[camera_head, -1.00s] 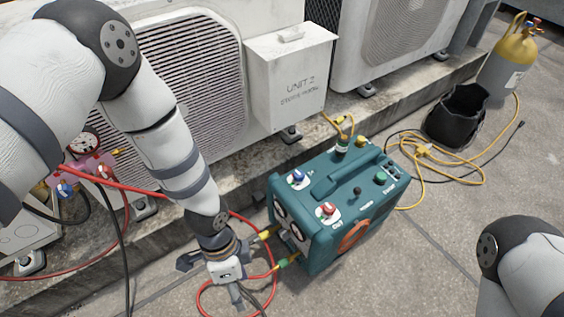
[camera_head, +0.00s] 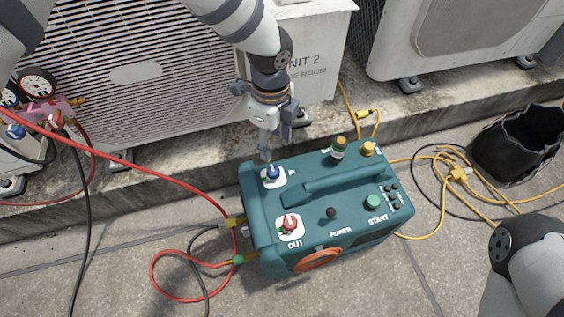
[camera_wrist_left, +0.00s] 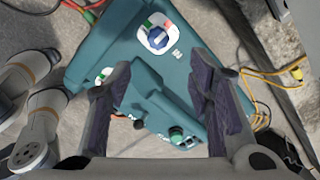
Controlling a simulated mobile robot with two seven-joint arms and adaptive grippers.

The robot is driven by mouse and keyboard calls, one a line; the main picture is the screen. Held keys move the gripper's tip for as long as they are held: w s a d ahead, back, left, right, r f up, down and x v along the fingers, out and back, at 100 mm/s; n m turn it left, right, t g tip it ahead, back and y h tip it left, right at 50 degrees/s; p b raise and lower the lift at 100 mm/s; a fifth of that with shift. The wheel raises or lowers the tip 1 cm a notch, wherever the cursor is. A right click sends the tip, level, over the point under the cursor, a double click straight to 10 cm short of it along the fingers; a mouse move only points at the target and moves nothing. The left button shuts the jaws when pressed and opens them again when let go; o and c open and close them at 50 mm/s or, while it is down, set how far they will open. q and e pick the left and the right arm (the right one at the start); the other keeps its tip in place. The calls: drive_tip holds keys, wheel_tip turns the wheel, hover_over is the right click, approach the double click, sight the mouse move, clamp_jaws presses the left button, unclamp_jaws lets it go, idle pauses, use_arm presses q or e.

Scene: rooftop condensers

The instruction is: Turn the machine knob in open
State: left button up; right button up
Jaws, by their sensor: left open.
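The teal machine (camera_head: 325,205) stands on the concrete. Its blue IN knob (camera_head: 272,173) sits on a white plate at the back left of the top. In the left wrist view the IN knob (camera_wrist_left: 157,38) shows whole, with green and red marks on its plate. I cannot tell its exact setting. The red OUT knob (camera_head: 290,224) is nearer the front. My left gripper (camera_head: 276,146) is open and empty, pointing down just above and behind the IN knob. In the wrist view its fingers (camera_wrist_left: 160,85) are apart, with the knob beyond them. My right gripper is out of view.
Condenser units (camera_head: 150,75) on a concrete ledge stand close behind the machine. A red hose (camera_head: 140,167) and dark lines lie to its left. A yellow cord (camera_head: 445,175) and a black bag (camera_head: 518,145) are at right. My right arm shows at bottom right.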

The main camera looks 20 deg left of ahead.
sight(274, 171)
use_arm(q)
wheel_tip(274, 171, down, 11)
drive_tip(key=b, duration=0.3)
drive_tip(key=shift+s+a+f, duration=0.1)
drive_tip(key=shift+f, duration=0.1)
drive_tip(key=shift+c, duration=0.4)
clamp_jaws()
